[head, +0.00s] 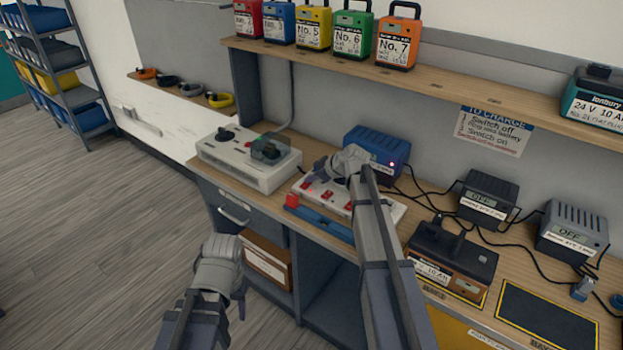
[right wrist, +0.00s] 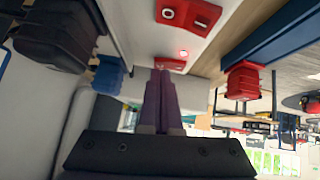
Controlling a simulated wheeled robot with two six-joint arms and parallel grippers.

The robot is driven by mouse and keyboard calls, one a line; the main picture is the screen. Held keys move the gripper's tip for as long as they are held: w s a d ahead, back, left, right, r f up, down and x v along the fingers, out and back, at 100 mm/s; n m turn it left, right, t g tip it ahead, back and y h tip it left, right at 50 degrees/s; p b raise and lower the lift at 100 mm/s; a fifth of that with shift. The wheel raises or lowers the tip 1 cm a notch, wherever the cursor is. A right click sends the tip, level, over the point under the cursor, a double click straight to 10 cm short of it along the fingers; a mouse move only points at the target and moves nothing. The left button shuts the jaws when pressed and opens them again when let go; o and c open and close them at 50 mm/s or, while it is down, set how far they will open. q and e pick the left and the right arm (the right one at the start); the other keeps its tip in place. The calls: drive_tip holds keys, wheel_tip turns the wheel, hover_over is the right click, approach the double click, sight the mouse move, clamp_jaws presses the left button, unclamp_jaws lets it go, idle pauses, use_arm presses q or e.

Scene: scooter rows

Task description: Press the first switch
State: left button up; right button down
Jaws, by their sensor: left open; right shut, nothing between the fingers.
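A white switch strip (head: 372,207) with several red switches lies on the bench. My right gripper (head: 322,174) is shut and empty over its left end, with the tips close to the leftmost red switch (head: 307,183). In the right wrist view the shut fingers (right wrist: 163,85) point at a red switch (right wrist: 171,64), and a small red light glows beside it. Another red switch (right wrist: 188,14) is closer to that camera. I cannot tell whether the tips touch the switch. My left gripper (head: 238,290) is open and empty, low in front of the bench.
A blue bar (head: 325,222) with a red end lies along the strip's front. A white device (head: 248,162) stands left, a blue charger (head: 377,150) behind. Grey chargers (head: 488,198) and cables fill the right. Numbered packs stand on the shelf (head: 450,80) above.

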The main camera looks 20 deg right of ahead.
drive_tip(key=shift+f+b, duration=0.3)
drive_tip(key=shift+f, duration=0.05)
drive_tip(key=shift+r, duration=0.15)
drive_tip(key=shift+s, duration=0.15)
drive_tip(key=shift+s+a, duration=0.35)
drive_tip(key=shift+a, duration=0.25)
drive_tip(key=shift+r+p, duration=0.2)
drive_tip(key=shift+p, duration=0.2)
